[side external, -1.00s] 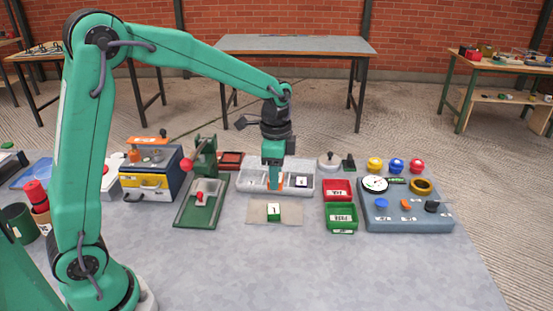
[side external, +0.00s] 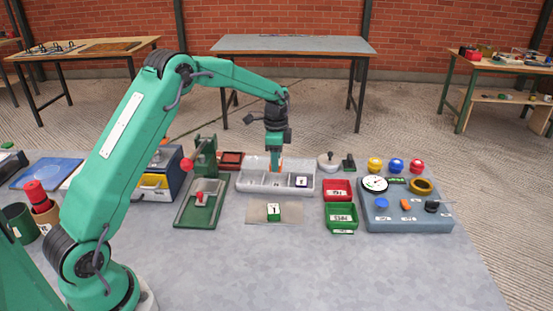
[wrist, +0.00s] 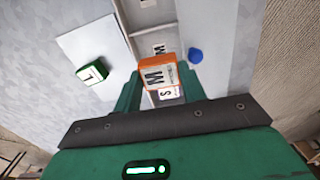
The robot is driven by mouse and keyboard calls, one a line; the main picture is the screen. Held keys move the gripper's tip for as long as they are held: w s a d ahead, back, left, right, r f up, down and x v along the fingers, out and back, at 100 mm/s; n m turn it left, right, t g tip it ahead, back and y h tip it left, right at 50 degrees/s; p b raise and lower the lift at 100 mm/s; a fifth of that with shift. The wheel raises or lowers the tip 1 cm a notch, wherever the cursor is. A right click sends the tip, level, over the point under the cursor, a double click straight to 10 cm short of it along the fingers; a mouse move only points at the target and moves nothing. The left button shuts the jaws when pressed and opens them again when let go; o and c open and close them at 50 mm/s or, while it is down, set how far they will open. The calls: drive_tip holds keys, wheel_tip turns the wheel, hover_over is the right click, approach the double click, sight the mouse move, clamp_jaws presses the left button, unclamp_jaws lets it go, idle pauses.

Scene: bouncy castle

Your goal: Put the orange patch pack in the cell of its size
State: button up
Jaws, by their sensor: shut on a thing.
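My gripper (wrist: 160,88) is shut on the orange patch pack (wrist: 153,72), which carries a black M. In the side view my gripper (side external: 275,160) hangs over the grey tray (side external: 247,187) with the pack between its fingers, above the cells toward the tray's back. In the wrist view cell labels M (wrist: 159,50) and S (wrist: 168,94) show beside the pack, which hides part of the tray. I cannot tell whether the pack touches the tray.
Red (side external: 338,189) and green (side external: 341,215) bins stand to the right, beside a grey control panel (side external: 410,218). A green press (side external: 203,203) stands left. The front table is clear.

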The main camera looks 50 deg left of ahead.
drive_tip(key=shift+f, duration=0.2)
drive_tip(key=shift+f, duration=1.55)
drive_tip(key=o, duration=1)
drive_tip(key=shift+o, duration=0.2)
drive_tip(key=shift+o, duration=1.2)
drive_tip(key=shift+r, duration=1.9)
idle(1.9)
